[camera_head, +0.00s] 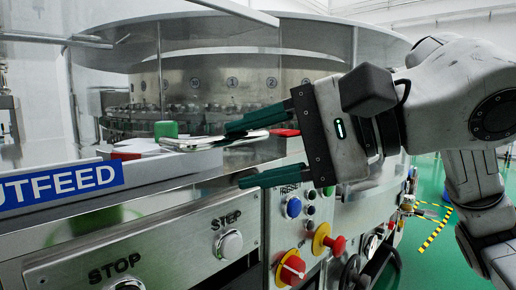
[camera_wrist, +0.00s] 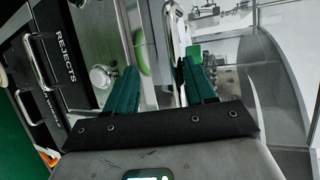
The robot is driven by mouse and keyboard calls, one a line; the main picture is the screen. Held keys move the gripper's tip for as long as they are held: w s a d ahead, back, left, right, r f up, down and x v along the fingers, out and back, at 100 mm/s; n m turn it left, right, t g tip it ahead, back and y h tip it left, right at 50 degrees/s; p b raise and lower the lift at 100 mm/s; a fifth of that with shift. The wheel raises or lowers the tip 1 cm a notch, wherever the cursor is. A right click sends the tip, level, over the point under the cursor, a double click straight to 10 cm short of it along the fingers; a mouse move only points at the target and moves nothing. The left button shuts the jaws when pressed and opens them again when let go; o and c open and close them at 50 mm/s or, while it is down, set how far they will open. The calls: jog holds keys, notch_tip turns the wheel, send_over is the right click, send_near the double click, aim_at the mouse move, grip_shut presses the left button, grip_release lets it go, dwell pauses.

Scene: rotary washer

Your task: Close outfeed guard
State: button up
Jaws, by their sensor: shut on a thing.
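My gripper (camera_head: 238,156) has two dark green fingers, one above the other in the head view, at the front of the machine's clear casing. A bright metal handle (camera_head: 192,144) lies by the upper finger. The blue OUTFEED sign (camera_head: 62,186) is at the left.
Below are the STEP button (camera_head: 229,244), a red-and-yellow knob (camera_head: 291,268) and a red emergency button (camera_head: 328,240), close under my gripper. The wrist view shows a REJECTS panel (camera_wrist: 68,58) with metal handles at the left.

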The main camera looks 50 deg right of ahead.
jog(key=p+v, duration=0.3)
jog(key=v, duration=0.7)
jog(key=shift+s+d, duration=0.15)
jog(key=shift+s, duration=0.25)
